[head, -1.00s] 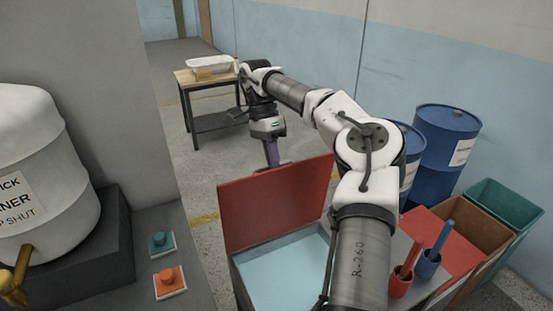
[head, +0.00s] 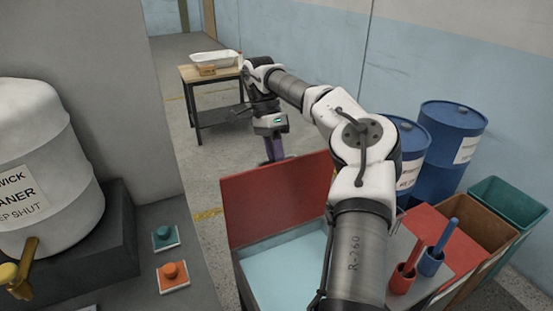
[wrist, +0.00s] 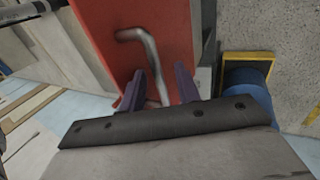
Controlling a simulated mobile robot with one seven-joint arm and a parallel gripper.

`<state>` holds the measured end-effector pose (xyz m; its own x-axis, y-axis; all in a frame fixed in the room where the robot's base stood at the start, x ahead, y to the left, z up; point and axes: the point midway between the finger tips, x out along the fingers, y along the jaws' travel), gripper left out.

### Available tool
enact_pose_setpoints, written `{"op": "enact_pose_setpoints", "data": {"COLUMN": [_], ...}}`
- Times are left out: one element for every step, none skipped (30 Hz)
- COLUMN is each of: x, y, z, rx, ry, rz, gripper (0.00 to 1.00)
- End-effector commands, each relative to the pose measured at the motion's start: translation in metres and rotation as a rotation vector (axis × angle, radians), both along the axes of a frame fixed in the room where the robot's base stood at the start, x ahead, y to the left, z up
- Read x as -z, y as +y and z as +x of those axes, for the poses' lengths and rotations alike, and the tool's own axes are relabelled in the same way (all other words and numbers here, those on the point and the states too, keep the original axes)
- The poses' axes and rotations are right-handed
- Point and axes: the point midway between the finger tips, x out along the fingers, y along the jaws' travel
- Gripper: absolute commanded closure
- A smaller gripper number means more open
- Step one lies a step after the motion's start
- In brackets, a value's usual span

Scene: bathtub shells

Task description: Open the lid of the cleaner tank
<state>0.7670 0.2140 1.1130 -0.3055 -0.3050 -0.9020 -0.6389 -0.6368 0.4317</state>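The cleaner tank is an open box (head: 247,283) with pale blue liquid (head: 290,262) inside. Its red lid (head: 275,200) stands raised, near upright, at the far side of the box. My gripper (head: 274,150) is behind the lid's top edge, partly hidden by it, with purple fingers pointing down. In the wrist view, the red lid (wrist: 105,45) carries a bent metal handle (wrist: 150,45). My gripper's fingers (wrist: 160,90) stand apart on either side of the handle, with gaps visible.
A white cleaner drum (head: 45,165) stands left, beside green (head: 165,238) and orange (head: 172,276) buttons. Blue barrels (head: 447,150), open bins (head: 507,205) and red and blue holders (head: 430,262) are right. A table (head: 205,83) with a white tub stands behind.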

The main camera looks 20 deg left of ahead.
Motion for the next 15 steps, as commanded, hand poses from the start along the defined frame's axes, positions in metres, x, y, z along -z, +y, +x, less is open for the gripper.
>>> {"op": "enact_pose_setpoints", "data": {"x": [0.000, -0.001, -0.001, -0.001, -0.001, -0.001, -0.001, -0.001, -0.001, -0.001, -0.001, -0.001, -0.001, 0.000, -0.001], "y": [0.000, 0.000, 0.000, 0.000, -0.001, -0.001, -0.002, -0.002, -0.003, -0.004, -0.006, -0.008, -0.009, -0.011, -0.013], "z": [0.000, 0.000, 0.000, 0.000, 0.000, 0.000, 0.000, -0.001, -0.002, -0.003, -0.003, -0.005, -0.007, -0.008, -0.011], "rx": [0.001, 0.001, 0.001, 0.001, 0.001, 0.002, 0.002, 0.002, 0.001, 0.000, 0.000, 0.001, 0.001, 0.000, 0.001], "ry": [0.000, 0.000, 0.000, -0.001, -0.001, -0.002, -0.003, -0.006, -0.009, -0.013, -0.017, -0.024, -0.029, -0.035, -0.046], "rz": [0.000, 0.000, 0.000, 0.000, 0.000, 0.001, 0.002, 0.004, 0.008, 0.013, 0.015, 0.023, 0.029, 0.037, 0.047], "gripper": [0.67, 0.67, 0.67, 0.67, 0.67, 0.67, 0.67, 0.67, 0.67, 0.67, 0.67, 0.67, 0.67, 0.67, 0.67]}}
